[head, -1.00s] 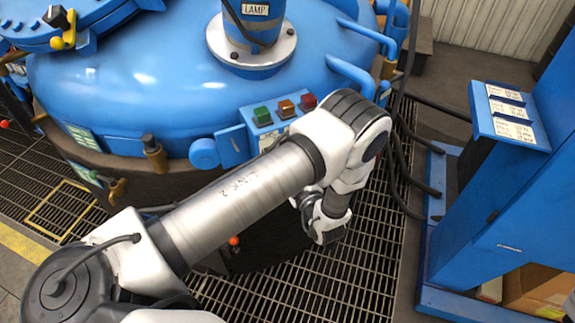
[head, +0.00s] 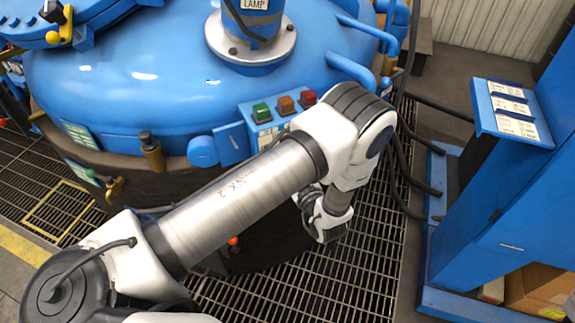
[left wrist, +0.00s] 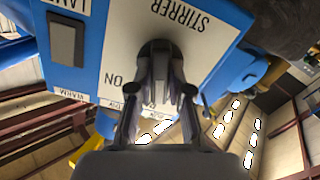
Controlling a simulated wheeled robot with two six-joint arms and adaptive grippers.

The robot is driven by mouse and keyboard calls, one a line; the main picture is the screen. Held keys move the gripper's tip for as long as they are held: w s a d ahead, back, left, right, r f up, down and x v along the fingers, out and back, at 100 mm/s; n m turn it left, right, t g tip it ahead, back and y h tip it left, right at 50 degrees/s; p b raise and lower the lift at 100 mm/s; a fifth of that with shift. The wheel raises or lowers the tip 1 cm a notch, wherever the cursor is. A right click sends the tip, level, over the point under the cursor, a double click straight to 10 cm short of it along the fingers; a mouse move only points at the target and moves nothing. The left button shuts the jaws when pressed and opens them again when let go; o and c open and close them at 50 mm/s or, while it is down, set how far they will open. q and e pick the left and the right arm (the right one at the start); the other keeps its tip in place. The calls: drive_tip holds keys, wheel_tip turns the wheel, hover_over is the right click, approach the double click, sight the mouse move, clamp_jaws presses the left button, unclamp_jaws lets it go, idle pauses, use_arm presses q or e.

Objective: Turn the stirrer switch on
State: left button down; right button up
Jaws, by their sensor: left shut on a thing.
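In the left wrist view, the stirrer switch (left wrist: 157,50) is a dark knob on a white plate (left wrist: 205,45) lettered STIRRER and ON, which appears upside down. My left gripper (left wrist: 160,88) has its two fingers on either side of the knob and is shut on it. The fingers cover part of the knob, so its exact angle is hard to read. My right gripper is not in view.
A blue cabinet (head: 510,200) stands at right; grating (head: 340,280) lies between.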

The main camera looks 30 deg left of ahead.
sight(282, 126)
use_arm(q)
drive_tip(key=m, duration=0.4)
drive_tip(key=m+b, duration=0.1)
drive_tip(key=m, duration=0.3)
drive_tip(key=m+b, duration=0.1)
drive_tip(key=m, duration=0.3)
drive_tip(key=shift+w+r+m, duration=0.15)
drive_tip(key=shift+w+m, duration=0.1)
drive_tip(key=shift+m, duration=0.15)
idle(0.3)
drive_tip(key=c, duration=1.1)
unclamp_jaws()
drive_tip(key=shift+b, duration=0.3)
wheel_tip(282, 126, up, 10)
drive_tip(key=shift+s+f, duration=0.1)
